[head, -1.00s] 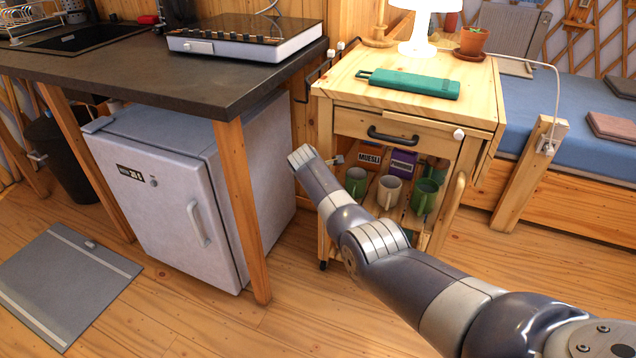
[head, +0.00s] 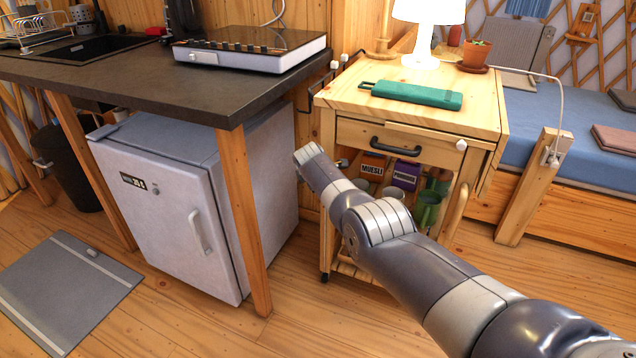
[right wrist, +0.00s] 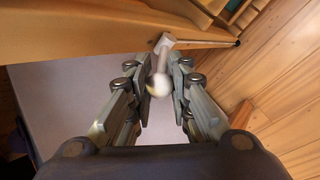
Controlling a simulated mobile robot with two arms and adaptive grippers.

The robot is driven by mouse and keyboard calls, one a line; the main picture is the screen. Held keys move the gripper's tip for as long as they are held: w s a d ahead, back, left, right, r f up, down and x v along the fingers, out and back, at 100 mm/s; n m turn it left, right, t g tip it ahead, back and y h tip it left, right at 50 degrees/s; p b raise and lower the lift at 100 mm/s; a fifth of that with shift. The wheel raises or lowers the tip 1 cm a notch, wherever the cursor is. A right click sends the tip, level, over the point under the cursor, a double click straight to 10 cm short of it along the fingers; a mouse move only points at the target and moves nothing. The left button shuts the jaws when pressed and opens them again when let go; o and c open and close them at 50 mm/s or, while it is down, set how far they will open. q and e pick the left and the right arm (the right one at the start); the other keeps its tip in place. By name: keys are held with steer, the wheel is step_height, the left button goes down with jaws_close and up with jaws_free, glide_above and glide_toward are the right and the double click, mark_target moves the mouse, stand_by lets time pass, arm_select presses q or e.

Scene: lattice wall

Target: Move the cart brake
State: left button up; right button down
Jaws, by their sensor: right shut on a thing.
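The wooden cart (head: 420,130) stands between the counter and the bed, its drawer shut. My left gripper is not in view.
A teal case (head: 412,94), a white lamp (head: 424,40) and a potted plant (head: 476,53) stand on the cart top. Boxes and cups are on its shelf, partly behind my arm. A grey fridge (head: 165,200) and a counter leg (head: 243,220) are close on the left.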

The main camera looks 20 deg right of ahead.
steer(key=shift+w+r, duration=0.2)
steer(key=shift+r, duration=0.15)
steer(key=c, duration=1.4)
jaws_free()
steer(key=shift+s+f, duration=0.1)
steer(key=shift+f, duration=0.05)
steer(key=shift+v, duration=6.05)
steer(key=shift+f, duration=0.2)
